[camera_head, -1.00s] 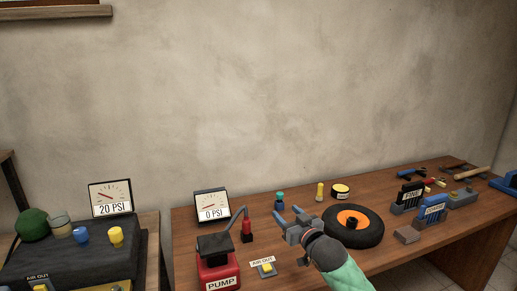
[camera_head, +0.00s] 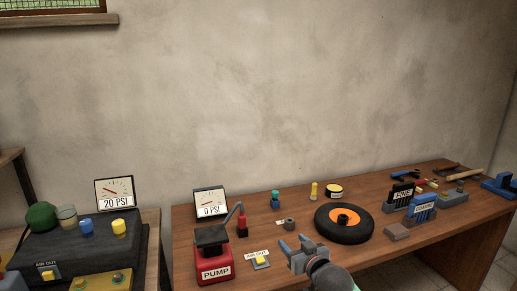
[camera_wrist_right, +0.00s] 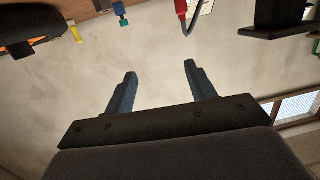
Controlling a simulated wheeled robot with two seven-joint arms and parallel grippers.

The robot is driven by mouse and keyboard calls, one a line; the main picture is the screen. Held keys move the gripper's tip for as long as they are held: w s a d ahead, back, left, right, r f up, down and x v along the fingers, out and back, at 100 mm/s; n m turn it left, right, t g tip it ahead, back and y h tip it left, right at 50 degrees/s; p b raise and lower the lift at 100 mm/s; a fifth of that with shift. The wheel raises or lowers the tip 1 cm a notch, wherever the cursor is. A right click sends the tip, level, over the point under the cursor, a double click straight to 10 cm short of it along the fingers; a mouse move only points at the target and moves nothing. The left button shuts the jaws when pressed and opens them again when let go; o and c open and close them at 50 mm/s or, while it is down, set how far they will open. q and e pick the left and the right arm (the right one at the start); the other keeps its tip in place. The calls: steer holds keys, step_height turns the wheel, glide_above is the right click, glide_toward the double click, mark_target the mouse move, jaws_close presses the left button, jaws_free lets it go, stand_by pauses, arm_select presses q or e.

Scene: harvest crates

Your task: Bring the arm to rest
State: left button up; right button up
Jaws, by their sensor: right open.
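My right gripper (camera_head: 296,244) is open and empty, with blue fingers, above the front of the wooden bench (camera_head: 385,187) in the head view. Its open fingers (camera_wrist_right: 157,80) also show in the right wrist view with only wall between them. The red pump (camera_head: 215,268) stands to its left, and the black tire with an orange hub (camera_head: 344,224) lies to its right. The gripper appears apart from both. My left gripper is not in view.
A yellow air-out button (camera_head: 260,260) lies between pump and gripper. A 0 PSI gauge (camera_head: 210,202) stands behind the pump. A second table at left holds a 20 PSI gauge (camera_head: 114,193). The wall behind is bare.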

steer(key=s+d+f+m+g+h, duration=0.1)
steer(key=s+d+f+g+h, duration=0.15)
steer(key=s+f, duration=0.6)
steer(key=s+d+f+m+g+h, duration=0.1)
steer(key=s+d+f+g+h, duration=0.15)
steer(key=s+f, duration=0.6)
steer(key=s+d+f+g, duration=0.2)
steer(key=s+f, duration=0.1)
steer(key=s, duration=0.5)
steer(key=s+d+f+g+h, duration=0.1)
steer(key=s+d+f+g, duration=0.1)
steer(key=s, duration=0.6)
steer(key=s+d+f+g, duration=0.2)
steer(key=s+f+g, duration=0.1)
steer(key=s, duration=0.5)
steer(key=a+f, duration=0.3)
steer(key=f, duration=0.8)
steer(key=s+a+f+g, duration=0.1)
steer(key=a+f, duration=0.2)
steer(key=f, duration=0.8)
steer(key=shift+s+f+g+y, duration=0.15)
steer(key=shift+s+g+y, duration=0.1)
steer(key=shift+g+y, duration=0.05)
